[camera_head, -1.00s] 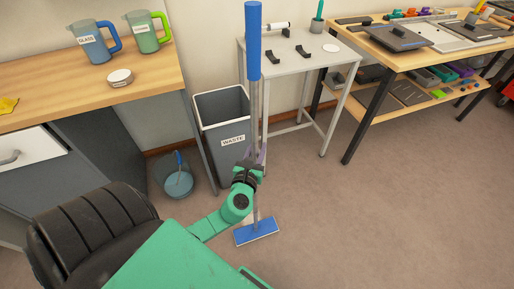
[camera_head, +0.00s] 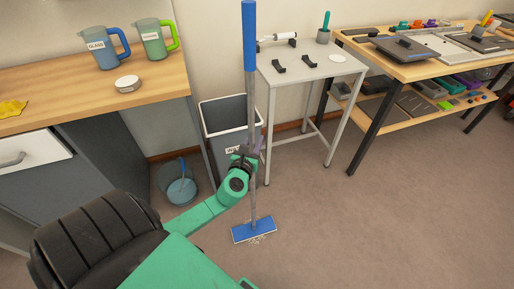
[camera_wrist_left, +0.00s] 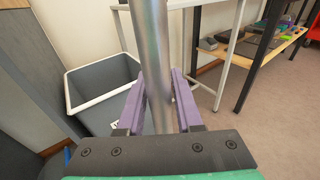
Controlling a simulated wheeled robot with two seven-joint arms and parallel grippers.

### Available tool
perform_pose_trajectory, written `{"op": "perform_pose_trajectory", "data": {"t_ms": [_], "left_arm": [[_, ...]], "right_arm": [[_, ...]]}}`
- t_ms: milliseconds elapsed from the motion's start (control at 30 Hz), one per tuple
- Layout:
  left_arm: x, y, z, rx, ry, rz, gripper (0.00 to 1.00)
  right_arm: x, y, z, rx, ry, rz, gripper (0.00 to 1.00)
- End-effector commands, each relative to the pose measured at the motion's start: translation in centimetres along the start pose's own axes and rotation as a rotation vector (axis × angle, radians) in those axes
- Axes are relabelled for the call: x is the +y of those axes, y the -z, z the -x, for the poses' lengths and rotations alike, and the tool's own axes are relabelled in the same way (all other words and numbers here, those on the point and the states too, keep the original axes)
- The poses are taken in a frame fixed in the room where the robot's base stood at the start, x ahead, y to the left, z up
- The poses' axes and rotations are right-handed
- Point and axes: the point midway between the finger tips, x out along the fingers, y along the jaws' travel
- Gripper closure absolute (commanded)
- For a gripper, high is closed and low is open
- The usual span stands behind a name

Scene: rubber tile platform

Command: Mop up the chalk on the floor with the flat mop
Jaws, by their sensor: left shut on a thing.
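The flat mop (camera_head: 254,231) stands nearly upright, with a blue handle grip (camera_head: 249,38), a grey metal pole and a flat blue head. Its head is at the floor. A small patch of white chalk (camera_head: 257,240) lies on the brown floor along the front edge of the mop head. My left gripper (camera_head: 251,148) is shut on the mop's pole, about midway up. In the left wrist view the two purple fingers (camera_wrist_left: 158,104) lie either side of the pole (camera_wrist_left: 153,60). My right gripper is not in view.
A grey waste bin (camera_head: 228,122) stands behind the pole, and a blue bucket (camera_head: 180,190) is left of it. A small grey table (camera_head: 310,66) and a wooden workbench (camera_head: 430,68) stand behind right. The floor to the right is clear.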

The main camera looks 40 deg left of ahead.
Motion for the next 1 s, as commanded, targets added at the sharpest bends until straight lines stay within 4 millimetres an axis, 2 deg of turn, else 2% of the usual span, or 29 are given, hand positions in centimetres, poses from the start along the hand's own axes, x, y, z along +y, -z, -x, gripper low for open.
{"op": "perform_pose_trajectory", "data": {"t_ms": [233, 500, 667, 1000], "left_arm": [[0.8, -0.1, -1.2, -0.002, -0.001, -0.003, 1.00], [2.5, -0.5, -3.7, -0.001, -0.002, -0.004, 1.00], [2.8, -0.6, -4.2, -0.002, -0.001, -0.004, 1.00], [4.7, -1.1, -7.1, -0.002, -0.002, -0.005, 1.00]], "right_arm": [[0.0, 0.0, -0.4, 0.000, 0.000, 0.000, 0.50], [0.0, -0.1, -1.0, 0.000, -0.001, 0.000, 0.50], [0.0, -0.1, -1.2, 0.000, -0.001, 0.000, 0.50], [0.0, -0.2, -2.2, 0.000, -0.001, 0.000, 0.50]]}}
